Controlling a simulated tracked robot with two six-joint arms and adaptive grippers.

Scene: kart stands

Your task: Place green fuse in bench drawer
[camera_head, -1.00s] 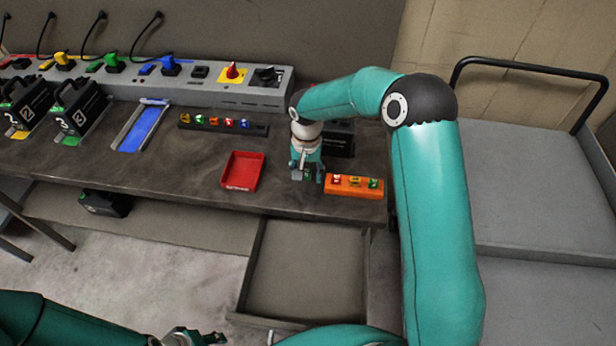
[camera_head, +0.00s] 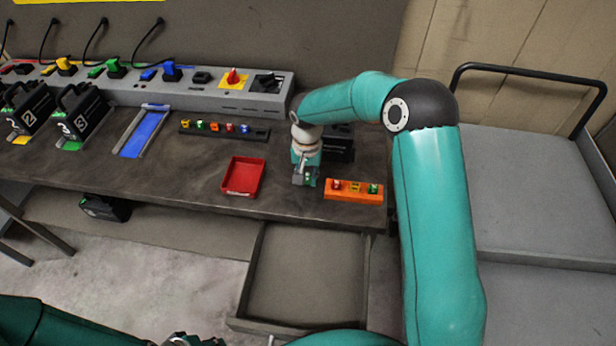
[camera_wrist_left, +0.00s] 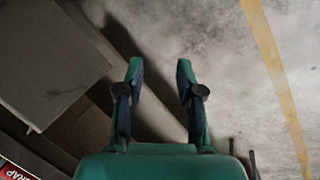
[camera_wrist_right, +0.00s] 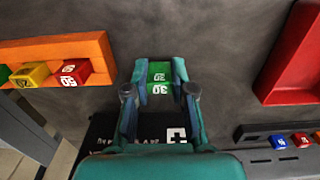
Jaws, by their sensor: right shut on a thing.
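The green fuse (camera_wrist_right: 160,73), marked 30, is between the fingertips of my right gripper (camera_wrist_right: 160,80) in the right wrist view. That gripper (camera_head: 305,180) is shut on it over the bench top, between the red tray and the orange fuse holder; its height above the bench is hard to tell. The bench drawer (camera_head: 305,275) is pulled open below the bench's front edge, and its inside looks empty. My left gripper (camera_wrist_left: 158,78) is open and empty above the floor in the left wrist view; only a bit of it shows at the head view's bottom edge.
The orange holder (camera_head: 354,197) carries red, yellow and green fuses. The red tray (camera_head: 242,178) is empty. A black fuse strip (camera_head: 255,134) lies behind it. A black case (camera_head: 338,145) stands just behind my right gripper. A grey cart (camera_head: 540,190) stands at the right.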

